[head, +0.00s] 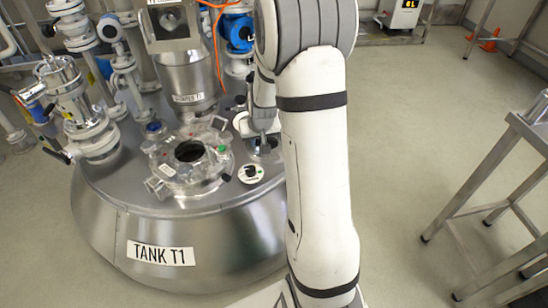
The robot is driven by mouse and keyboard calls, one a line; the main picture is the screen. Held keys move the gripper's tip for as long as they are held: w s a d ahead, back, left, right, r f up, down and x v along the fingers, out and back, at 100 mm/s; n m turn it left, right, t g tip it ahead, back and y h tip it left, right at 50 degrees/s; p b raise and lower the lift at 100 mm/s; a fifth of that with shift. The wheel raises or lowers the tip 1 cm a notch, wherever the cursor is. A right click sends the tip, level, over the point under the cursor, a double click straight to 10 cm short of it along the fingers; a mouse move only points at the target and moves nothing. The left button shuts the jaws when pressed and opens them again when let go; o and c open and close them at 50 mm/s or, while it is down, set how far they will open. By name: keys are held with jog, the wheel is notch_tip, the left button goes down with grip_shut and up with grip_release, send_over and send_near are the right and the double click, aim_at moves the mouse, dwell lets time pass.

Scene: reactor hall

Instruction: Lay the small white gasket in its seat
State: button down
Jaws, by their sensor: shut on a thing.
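My gripper (264,146) is small and partly hidden at the end of my arm, low over the right side of the tank top. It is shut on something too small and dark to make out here. I cannot clearly pick out the small white gasket. I cannot tell which part is the gasket's seat.
An orange cable hangs at the back. A metal table (510,150) is at right, with open floor between.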

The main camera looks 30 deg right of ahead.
jog(key=shift+m+h, duration=0.3)
jog(key=shift+m, duration=0.3)
jog(key=shift+w+d+f+b, duration=0.1)
jog(key=shift+d+f+b, duration=1.1)
jog(key=shift+f, duration=0.9)
jog(key=shift+s+d+f+b, duration=0.1)
jog(key=shift+d+f+b, duration=0.75)
jog(key=shift+f+b, duration=1)
jog(key=shift+w+d+f+b, duration=0.1)
jog(key=shift+d+f+b, duration=0.95)
jog(key=shift+f, duration=1.35)
jog(key=shift+a+r, duration=0.1)
jog(key=c, duration=1.3)
grip_release()
jog(key=shift+o, duration=0.2)
notch_tip(320, 180, up, 6)
jog(key=p, duration=0.4)
jog(key=shift+p, duration=0.3)
jog(key=shift+s, duration=0.2)
